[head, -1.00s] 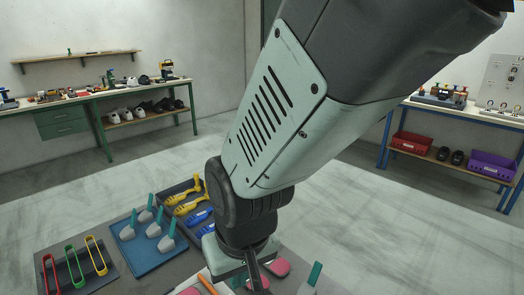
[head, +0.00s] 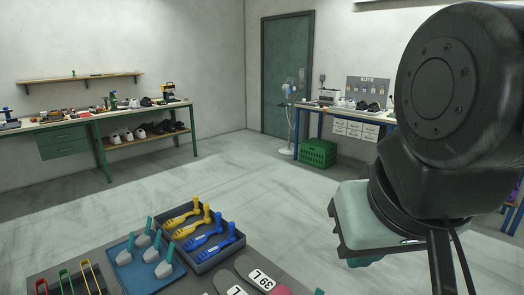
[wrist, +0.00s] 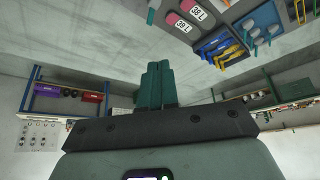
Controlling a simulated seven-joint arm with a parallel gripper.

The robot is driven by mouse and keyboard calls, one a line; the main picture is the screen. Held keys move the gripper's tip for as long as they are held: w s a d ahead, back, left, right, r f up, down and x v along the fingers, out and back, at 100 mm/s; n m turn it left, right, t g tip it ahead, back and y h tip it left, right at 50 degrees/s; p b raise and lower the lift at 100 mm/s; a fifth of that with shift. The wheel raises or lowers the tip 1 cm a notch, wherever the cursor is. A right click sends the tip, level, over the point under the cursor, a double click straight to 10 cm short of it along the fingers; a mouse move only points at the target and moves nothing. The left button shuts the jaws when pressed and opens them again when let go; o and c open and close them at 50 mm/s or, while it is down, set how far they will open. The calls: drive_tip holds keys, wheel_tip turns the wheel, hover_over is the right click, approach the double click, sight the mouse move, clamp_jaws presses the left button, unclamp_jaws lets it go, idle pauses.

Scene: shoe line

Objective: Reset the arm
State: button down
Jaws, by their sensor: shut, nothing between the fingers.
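My gripper (wrist: 160,84) shows in the wrist view with its two green fingers together and nothing between them. In the head view my gripper (head: 366,261) is at the right, in the air beyond the right side of the near table (head: 75,262), with only a bit of its fingers showing below its body. My arm fills the upper right of the head view and hides what is behind it.
The near table holds a grey tray (head: 238,240) of yellow and blue tools, a blue tray (head: 122,275) of grey pieces with teal handles, and labelled insoles (head: 262,274). Benches stand along the walls. A green crate (head: 318,153) is on the floor, which is largely clear.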

drive_tip(key=w+a+f+n+g, duration=0.2)
drive_tip(key=a+f+n, duration=0.45)
drive_tip(key=n, duration=0.35)
drive_tip(key=w+a+f+n+g, duration=0.25)
drive_tip(key=a+f+n, duration=0.4)
drive_tip(key=n, duration=0.45)
drive_tip(key=s+a+f+n+g, duration=0.4)
drive_tip(key=s+a+f+n, duration=0.6)
drive_tip(key=f+n, duration=0.55)
wheel_tip(320, 180, down, 8)
drive_tip(key=n, duration=0.2)
drive_tip(key=shift+w+h, duration=0.3)
drive_tip(key=shift+h, duration=0.1)
drive_tip(key=shift+w+d, duration=0.95)
drive_tip(key=shift+d, duration=0.15)
